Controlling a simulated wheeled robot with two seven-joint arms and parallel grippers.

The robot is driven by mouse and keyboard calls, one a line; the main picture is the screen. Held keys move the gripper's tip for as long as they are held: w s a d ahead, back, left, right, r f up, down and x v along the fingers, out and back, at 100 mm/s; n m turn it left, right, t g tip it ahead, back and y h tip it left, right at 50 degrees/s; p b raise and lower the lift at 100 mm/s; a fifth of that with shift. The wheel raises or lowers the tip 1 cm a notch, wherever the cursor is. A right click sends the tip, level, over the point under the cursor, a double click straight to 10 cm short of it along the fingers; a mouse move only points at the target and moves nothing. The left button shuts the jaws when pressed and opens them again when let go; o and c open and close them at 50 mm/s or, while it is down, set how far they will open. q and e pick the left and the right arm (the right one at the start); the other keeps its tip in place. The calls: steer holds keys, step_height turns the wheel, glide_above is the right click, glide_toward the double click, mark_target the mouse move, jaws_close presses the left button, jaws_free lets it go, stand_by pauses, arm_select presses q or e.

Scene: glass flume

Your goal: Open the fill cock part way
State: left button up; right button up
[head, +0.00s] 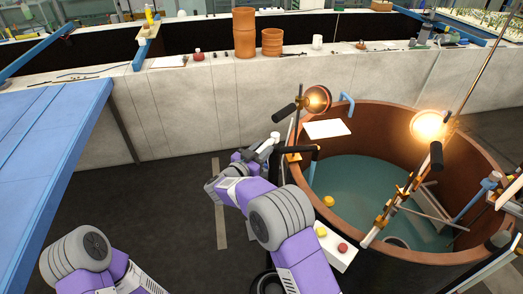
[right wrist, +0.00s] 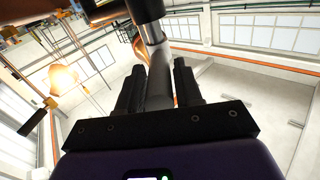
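The tank (head: 400,112) is a round brown tub with greenish water at the right of the head view. A dark pipe with a pale fitting (head: 275,138) stands at its near left rim; I take it for the fill cock. My right gripper (head: 262,153) is at this fitting, partly hidden by my own arm. In the right wrist view its two dark fingers (right wrist: 159,78) stand apart on either side of a grey bar (right wrist: 158,92) below a black pipe end (right wrist: 140,12). I cannot tell whether they grip it. My left gripper is out of view.
Two glowing lamps (head: 318,97) (head: 428,124) stand on rods at the tank. A white plate (head: 327,128) is at its far left rim, and a button box (head: 336,246) at its near side. A blue table (head: 40,140) is at the left.

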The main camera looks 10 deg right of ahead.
steer(key=shift+o, duration=1.2)
steer(key=b+v, duration=0.1)
steer(key=v, duration=0.6)
steer(key=shift+s+a, duration=0.15)
steer(key=shift+a, duration=0.05)
